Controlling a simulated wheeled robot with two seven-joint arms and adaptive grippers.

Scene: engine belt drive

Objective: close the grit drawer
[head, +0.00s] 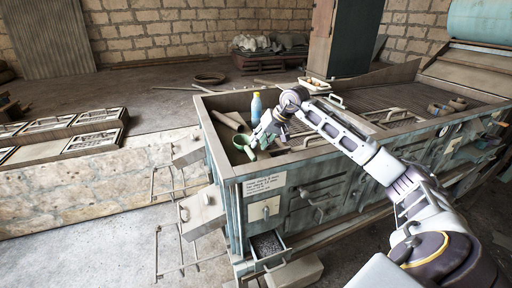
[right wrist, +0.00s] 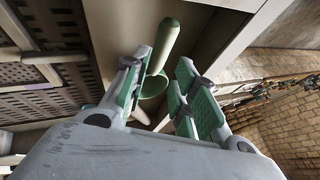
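The grit drawer (head: 268,246) is pulled out at the lower front corner of the green machine. Dark grains show inside it. A small pale plate with a knob (head: 264,209) is on the machine front above it. My right gripper (head: 262,138) is above the machine's top tray, well above and away from the drawer. In the right wrist view the right gripper (right wrist: 160,92) is open, with its green-padded fingers apart. A green scoop-like object (right wrist: 165,45) lies beyond and between the fingers; I cannot tell whether they touch it. My left gripper is not in view.
A blue bottle (head: 256,107) stands in the top tray (head: 222,165). A labelled sign (head: 264,185) is on the front. Beige boxes with wire handles (head: 203,210) stick out at the left. The floor at front left is clear.

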